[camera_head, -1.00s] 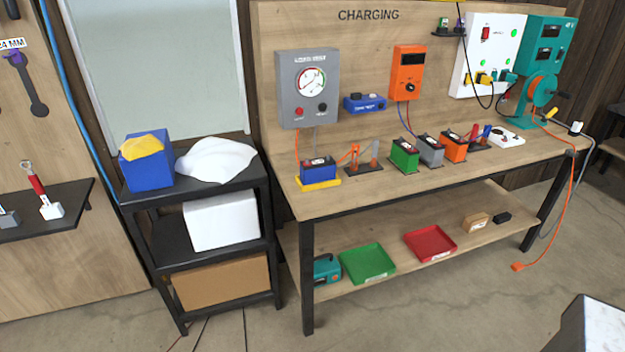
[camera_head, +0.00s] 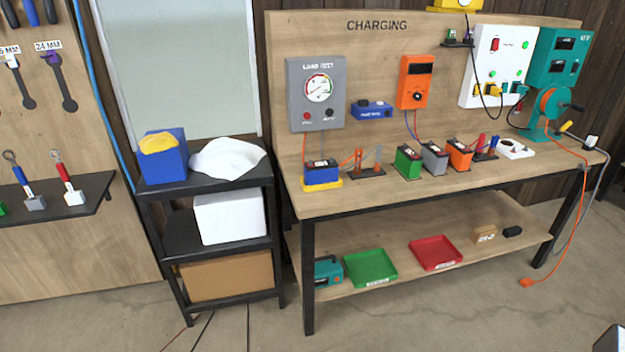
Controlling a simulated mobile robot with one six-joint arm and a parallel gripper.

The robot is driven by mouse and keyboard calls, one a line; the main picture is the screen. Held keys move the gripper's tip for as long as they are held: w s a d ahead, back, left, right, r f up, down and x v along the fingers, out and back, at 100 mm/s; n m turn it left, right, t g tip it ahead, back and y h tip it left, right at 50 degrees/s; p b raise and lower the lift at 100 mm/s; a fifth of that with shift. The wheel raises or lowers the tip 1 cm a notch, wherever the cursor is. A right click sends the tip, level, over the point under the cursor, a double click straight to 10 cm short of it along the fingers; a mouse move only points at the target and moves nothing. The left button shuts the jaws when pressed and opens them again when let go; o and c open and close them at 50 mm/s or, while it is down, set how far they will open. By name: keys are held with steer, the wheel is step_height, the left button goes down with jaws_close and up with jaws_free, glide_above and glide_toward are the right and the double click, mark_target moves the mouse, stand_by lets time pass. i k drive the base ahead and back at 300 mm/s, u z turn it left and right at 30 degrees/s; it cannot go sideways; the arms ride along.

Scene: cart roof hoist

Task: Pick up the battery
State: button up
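Several batteries stand on the wooden charging bench (camera_head: 400,196). A blue battery (camera_head: 322,173) sits on a yellow base at the left end, below the grey load tester (camera_head: 317,95). A green battery (camera_head: 407,163), a grey battery (camera_head: 434,159) and an orange battery (camera_head: 459,156) stand in a row near the middle. Which battery the task means cannot be told from this view. My gripper is not in view.
A black shelf cart (camera_head: 205,187) with a blue bin (camera_head: 164,160) stands left of the bench. The lower shelf holds a green tray (camera_head: 370,268) and a red tray (camera_head: 436,252). An orange cable (camera_head: 566,250) hangs at the right. Floor in front is clear.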

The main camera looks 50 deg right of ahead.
mark_target(318, 172)
steer(key=z, duration=0.2)
steer(key=i, duration=0.9)
steer(key=u, duration=0.05)
